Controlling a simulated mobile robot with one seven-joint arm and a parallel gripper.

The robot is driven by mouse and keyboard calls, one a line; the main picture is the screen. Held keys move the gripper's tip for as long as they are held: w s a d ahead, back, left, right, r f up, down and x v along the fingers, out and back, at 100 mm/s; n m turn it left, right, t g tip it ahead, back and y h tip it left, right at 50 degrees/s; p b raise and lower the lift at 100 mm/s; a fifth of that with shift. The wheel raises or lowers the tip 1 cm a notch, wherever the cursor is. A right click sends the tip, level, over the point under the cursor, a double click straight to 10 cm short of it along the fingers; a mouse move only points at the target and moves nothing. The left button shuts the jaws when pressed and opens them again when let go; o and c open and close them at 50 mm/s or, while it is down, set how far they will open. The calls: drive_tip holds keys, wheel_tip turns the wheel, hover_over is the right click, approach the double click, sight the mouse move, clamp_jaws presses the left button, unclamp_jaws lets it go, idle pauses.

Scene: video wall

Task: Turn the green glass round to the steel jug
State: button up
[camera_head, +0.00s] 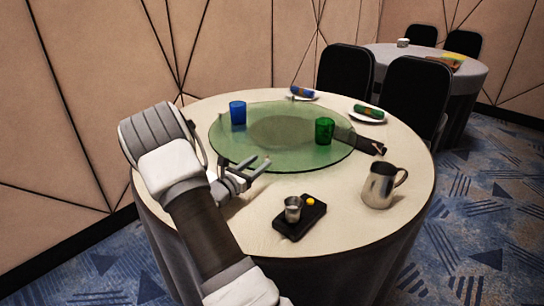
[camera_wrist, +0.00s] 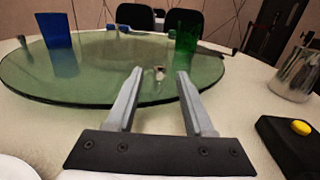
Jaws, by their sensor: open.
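The green glass (camera_head: 325,131) stands upright on the right part of a round green glass turntable (camera_head: 230,150). In the wrist view the green glass (camera_wrist: 186,42) is beyond my right fingertip. The steel jug (camera_head: 383,186) stands on the tablecloth to the right, off the turntable; part of it shows at the right edge of the wrist view (camera_wrist: 295,73). My gripper (camera_head: 249,169) is open and empty at the turntable's near left edge. In the wrist view its fingers (camera_wrist: 159,74) point over the turntable (camera_wrist: 90,88), apart from both glasses. Whether they touch the turntable, I cannot tell.
A blue glass (camera_head: 238,113) stands on the turntable's left. A dark bar (camera_head: 362,142) reaches past its right edge. A black tray (camera_head: 300,222) with a small steel cup (camera_head: 293,209) and a yellow piece lies in front. Two plates with rolls (camera_head: 368,113) sit behind.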

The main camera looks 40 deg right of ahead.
sight(272, 153)
drive_tip(key=d, duration=0.2)
drive_tip(key=w+d+b, duration=0.1)
drive_tip(key=d, duration=0.4)
drive_tip(key=shift+w+d, duration=0.25)
clamp_jaws()
idle(1.1)
